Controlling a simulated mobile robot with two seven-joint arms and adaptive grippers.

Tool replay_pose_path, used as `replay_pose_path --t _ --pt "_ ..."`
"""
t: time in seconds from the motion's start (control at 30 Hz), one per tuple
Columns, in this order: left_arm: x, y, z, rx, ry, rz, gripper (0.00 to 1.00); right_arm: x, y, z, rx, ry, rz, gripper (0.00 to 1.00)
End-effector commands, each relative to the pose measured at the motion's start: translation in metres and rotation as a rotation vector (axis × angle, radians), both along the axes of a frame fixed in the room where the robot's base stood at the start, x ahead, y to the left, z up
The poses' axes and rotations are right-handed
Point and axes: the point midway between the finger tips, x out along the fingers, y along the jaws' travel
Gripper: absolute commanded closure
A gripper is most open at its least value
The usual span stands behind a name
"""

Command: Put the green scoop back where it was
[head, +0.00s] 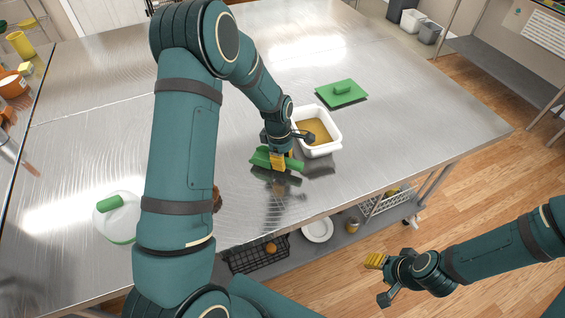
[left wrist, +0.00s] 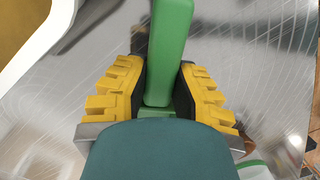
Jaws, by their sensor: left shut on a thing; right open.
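The green scoop (head: 261,157) is held between the yellow fingers of my left gripper (head: 279,162), low over the steel table just left of and in front of a white basin (head: 327,149). In the left wrist view, the green handle (left wrist: 170,50) runs between both yellow finger pads of my left gripper (left wrist: 158,90). I cannot tell if the scoop touches the table. The white basin is open and holds a yellow-brown filling. A green lid (head: 348,98) with a handle lies flat behind it. My right gripper (head: 380,278) is open and empty, out over the wooden floor.
A dark round thing (head: 217,198) shows beside that arm. The table (head: 420,110) is clear at the right. Plates and baskets sit on the shelf below.

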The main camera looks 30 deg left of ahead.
Motion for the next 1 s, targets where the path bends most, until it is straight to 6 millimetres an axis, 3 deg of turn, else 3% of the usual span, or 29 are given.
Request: replay_pose_path --t 0.1,0.5,0.53,0.57,1.0 --pt "0.000 0.000 -0.015 -0.001 0.002 0.000 1.00 0.000 0.000 -0.001 0.000 0.000 0.000 0.53" --pt "0.000 -0.001 -0.021 0.000 0.000 -0.001 1.00 0.000 0.000 -0.005 -0.001 0.000 0.000 0.53" --pt "0.000 0.000 -0.020 -0.001 0.000 -0.001 0.62 0.000 0.000 -0.004 -0.001 0.000 0.000 0.53" --pt "0.000 0.000 -0.020 0.000 0.000 -0.001 0.53 0.000 0.000 -0.003 -0.001 0.000 0.000 0.53" --pt "0.001 0.000 -0.011 0.000 -0.002 -0.001 0.53 0.000 0.000 0.000 0.000 0.000 0.000 0.53"
